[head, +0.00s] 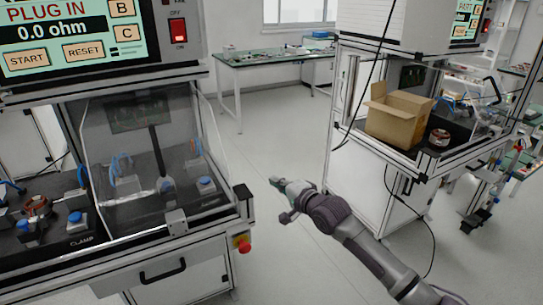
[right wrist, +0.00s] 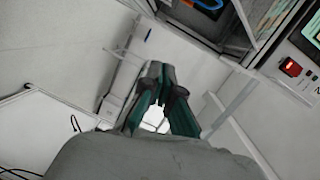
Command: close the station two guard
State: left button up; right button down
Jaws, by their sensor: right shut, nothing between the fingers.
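A clear guard panel (head: 142,147) with a pale block on its lower edge (head: 176,221) stands on the left test station. It covers the right part of the bench, and the left part, with a copper-wound stator (head: 37,206), shows uncovered. I see no label that names station two. My right gripper (head: 275,181) is shut and empty, in the aisle to the right of this station and apart from the guard. Its fingers also show close together in the right wrist view (right wrist: 157,70). My left gripper is out of view.
A red stop button (head: 242,246) sits on the left station's front right corner. A second station on the right holds an open cardboard box (head: 397,115) and a stator (head: 439,137). A green-topped table (head: 262,57) stands behind. The floor between the stations is clear.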

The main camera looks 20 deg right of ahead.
jog(key=a+r+m+t+y+b, duration=0.15)
jog(key=a+r, duration=0.25)
jog(key=r, duration=0.6)
pick_arm(q)
jog(key=p, duration=0.2)
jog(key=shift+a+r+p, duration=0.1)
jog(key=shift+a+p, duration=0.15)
jog(key=shift+p, duration=0.05)
pick_arm(e)
jog(key=w+a, duration=0.5)
jog(key=w, duration=0.3)
jog(key=shift+w+a+f, duration=0.35)
jog(key=shift+w+f, duration=0.05)
jog(key=shift+f, duration=0.05)
jog(key=shift+n+y, duration=0.25)
